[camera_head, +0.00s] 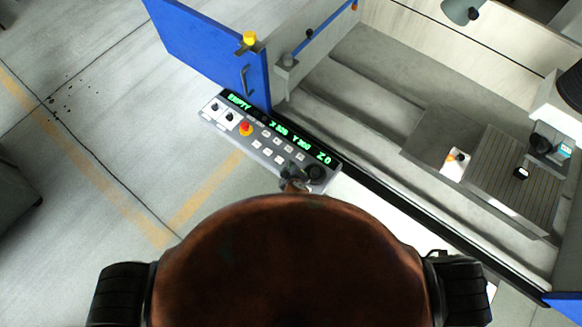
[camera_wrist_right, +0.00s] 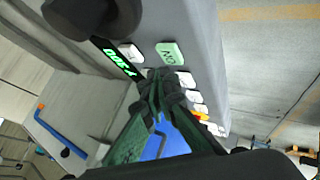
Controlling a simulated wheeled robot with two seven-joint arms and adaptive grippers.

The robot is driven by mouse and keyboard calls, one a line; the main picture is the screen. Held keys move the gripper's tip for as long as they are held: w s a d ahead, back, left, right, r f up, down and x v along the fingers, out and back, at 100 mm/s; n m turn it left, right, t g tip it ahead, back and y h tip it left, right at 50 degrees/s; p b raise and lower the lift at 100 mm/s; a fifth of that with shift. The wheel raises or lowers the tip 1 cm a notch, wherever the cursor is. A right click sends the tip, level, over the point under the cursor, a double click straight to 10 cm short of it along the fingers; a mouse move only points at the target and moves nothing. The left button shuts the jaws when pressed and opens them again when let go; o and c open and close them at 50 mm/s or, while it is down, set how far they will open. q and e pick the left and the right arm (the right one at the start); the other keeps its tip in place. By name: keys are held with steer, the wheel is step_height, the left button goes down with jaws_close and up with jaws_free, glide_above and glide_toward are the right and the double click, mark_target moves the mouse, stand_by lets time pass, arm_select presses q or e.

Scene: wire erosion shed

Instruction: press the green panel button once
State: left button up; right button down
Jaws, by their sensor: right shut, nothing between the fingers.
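The control panel (camera_head: 262,143) has a green-lit display, a red knob, several white buttons and a black dial (camera_head: 316,172). In the right wrist view, the pale green button (camera_wrist_right: 170,53) carries dark lettering and sits between a white button and the row of white keys. My right gripper (camera_head: 292,174) is at the panel's near right end, by the dial. In the wrist view its fingers (camera_wrist_right: 168,88) are shut and empty, with tips just short of the green button; contact cannot be told. In the head view the gripper seems to hide the button. My left gripper is not in view.
An open blue door (camera_head: 205,50) with a handle stands beyond the panel. The machine's open tank (camera_head: 370,95) lies to the right, with a slatted table (camera_head: 492,165) inside. Clear concrete floor (camera_head: 110,130) lies to the left.

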steer(key=shift+f, duration=0.1)
steer(key=shift+f, duration=0.35)
steer(key=shift+f+b, duration=0.4)
steer(key=shift+b, duration=0.05)
stand_by(0.6)
steer(key=shift+r, duration=0.1)
steer(key=shift+r+p, duration=0.75)
steer(key=shift+p, duration=0.1)
step_height(320, 180, up, 5)
steer(key=p, duration=0.5)
steer(key=shift+r, duration=0.1)
